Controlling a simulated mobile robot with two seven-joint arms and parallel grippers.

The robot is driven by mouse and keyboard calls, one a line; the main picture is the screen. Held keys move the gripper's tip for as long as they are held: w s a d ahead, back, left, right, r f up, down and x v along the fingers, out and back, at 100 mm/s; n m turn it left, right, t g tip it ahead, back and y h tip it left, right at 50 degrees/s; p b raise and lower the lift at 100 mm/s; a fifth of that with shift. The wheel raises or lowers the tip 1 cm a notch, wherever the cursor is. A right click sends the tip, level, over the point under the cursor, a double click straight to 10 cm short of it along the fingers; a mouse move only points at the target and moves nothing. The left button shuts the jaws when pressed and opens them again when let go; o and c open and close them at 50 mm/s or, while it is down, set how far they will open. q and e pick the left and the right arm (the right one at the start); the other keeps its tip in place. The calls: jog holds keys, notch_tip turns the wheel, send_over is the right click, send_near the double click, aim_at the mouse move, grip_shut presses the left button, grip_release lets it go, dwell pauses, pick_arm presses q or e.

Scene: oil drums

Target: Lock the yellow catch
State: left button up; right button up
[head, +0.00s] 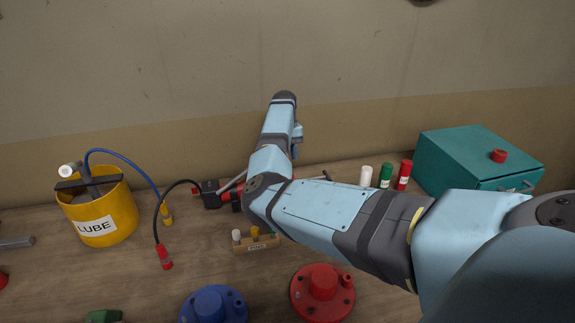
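I cannot pick out a yellow catch for certain. A small yellow piece (255,232) stands on a little wooden block (257,246) between a white piece (236,236) and a greenish piece partly hidden by my arm. My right arm reaches in from the right, across the bench, and bends up toward the wall. It covers part of the bench behind it. The fingers of my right gripper do not show. My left gripper is not in view.
A yellow LUBE bucket (120,215) stands left, with a blue hose (128,161). A black hose ends in a red tip (165,258). Blue (212,306) and red (322,293) drum lids lie in front. White, green and red cylinders (404,175) stand beside a teal box (455,165).

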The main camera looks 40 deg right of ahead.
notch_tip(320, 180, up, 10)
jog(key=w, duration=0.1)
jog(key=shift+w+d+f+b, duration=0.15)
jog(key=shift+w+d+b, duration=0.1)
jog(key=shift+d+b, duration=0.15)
